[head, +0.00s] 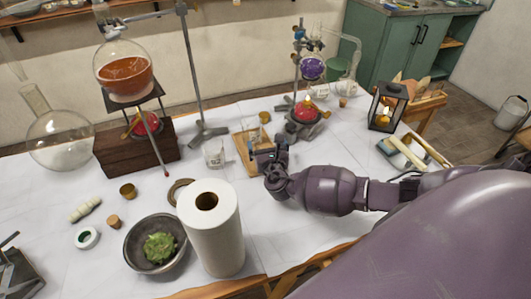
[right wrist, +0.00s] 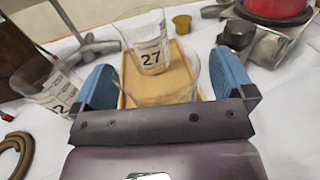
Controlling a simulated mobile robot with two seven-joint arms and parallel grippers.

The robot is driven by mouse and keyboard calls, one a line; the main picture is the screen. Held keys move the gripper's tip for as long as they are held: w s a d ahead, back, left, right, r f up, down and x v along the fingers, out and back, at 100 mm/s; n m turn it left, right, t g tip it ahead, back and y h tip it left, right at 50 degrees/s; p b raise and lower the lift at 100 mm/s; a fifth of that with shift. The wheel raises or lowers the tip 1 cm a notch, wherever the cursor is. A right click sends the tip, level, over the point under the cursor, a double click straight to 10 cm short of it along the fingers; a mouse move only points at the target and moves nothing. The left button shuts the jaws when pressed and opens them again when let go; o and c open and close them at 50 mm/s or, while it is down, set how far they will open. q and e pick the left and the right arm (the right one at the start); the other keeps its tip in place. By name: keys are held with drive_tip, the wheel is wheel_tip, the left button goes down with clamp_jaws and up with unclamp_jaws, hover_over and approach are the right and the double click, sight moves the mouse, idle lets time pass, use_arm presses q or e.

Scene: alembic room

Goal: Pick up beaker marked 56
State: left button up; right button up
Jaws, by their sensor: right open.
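My right gripper (head: 270,158) is open over the wooden tray (head: 240,165) in the head view. In the right wrist view its blue finger pads (right wrist: 163,65) stand apart on either side of a clear glass beaker (right wrist: 186,88), whose marking I cannot see. Just behind it is a beaker marked 27 (right wrist: 147,42), on or by the tray. Another beaker (right wrist: 52,92) stands outside the left finger, with only part of its number showing; it also appears in the head view (head: 213,153). I cannot read 56 on any beaker. My left gripper is not in view.
A paper towel roll (head: 225,245) and a bowl with a green lump (head: 140,235) stand in front, left of my right arm. A red burner (head: 303,112) and stand are behind the gripper. A lantern (head: 387,105) stands right.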

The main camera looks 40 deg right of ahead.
drive_tip(key=shift+w+d, duration=0.2)
drive_tip(key=shift+w, duration=0.2)
drive_tip(key=c, duration=0.7)
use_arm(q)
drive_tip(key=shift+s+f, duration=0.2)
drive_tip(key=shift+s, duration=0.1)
use_arm(e)
drive_tip(key=shift+c, duration=1.4)
drive_tip(key=shift+r, duration=0.1)
